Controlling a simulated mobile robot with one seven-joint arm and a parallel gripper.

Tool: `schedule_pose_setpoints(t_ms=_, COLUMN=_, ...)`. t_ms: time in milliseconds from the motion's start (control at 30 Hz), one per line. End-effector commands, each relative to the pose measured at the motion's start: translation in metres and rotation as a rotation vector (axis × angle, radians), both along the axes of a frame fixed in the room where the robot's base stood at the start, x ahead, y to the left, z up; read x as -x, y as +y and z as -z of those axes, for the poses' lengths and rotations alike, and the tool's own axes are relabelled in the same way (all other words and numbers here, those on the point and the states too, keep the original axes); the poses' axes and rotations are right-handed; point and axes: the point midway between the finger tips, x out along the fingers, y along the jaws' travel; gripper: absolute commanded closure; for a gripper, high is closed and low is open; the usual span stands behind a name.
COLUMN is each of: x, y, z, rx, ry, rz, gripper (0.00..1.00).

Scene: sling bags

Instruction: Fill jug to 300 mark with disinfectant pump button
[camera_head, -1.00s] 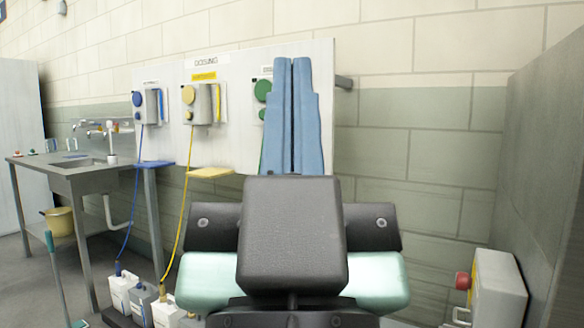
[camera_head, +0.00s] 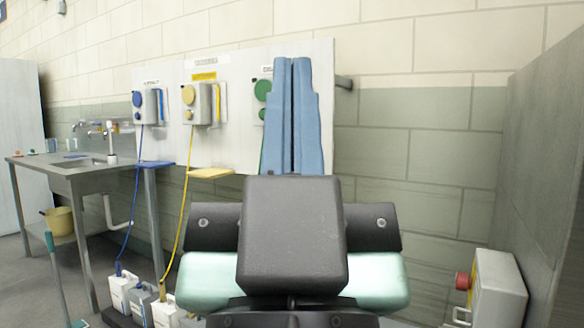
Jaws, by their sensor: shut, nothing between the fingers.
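My gripper (camera_head: 291,64) points up and away from me in the middle of the view, its two blue fingers together with nothing between them. Three dosing pumps hang on a white panel (camera_head: 235,145): one with blue buttons (camera_head: 138,99), one with yellow buttons (camera_head: 188,95) and one with green buttons (camera_head: 262,90). My fingers overlap the green unit and hide much of it. The labels are too small to tell which pump is the disinfectant. I cannot make out a measuring jug or its marks.
A blue shelf (camera_head: 156,164) and a yellow shelf (camera_head: 210,173) stick out below the pumps. White canisters (camera_head: 123,292) stand on the floor under coloured tubes. A steel sink table (camera_head: 75,172) is at left, a grey partition (camera_head: 545,170) at right.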

Motion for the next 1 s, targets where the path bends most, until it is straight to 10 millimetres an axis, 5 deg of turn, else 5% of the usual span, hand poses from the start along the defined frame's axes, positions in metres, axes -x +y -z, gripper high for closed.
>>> schedule_pose_setpoints(t_ms=367, x=0.0, y=0.0, z=-0.001, rx=0.0, ry=0.0, rz=0.0, gripper=1.0)
schedule_pose_setpoints(t_ms=567, x=0.0, y=0.0, z=-0.023, rx=0.0, ry=0.0, rz=0.0, gripper=1.0)
schedule_pose_setpoints(t_ms=1000, x=0.0, y=0.0, z=-0.16, rx=0.0, ry=-0.001, rz=-0.001, gripper=1.0)
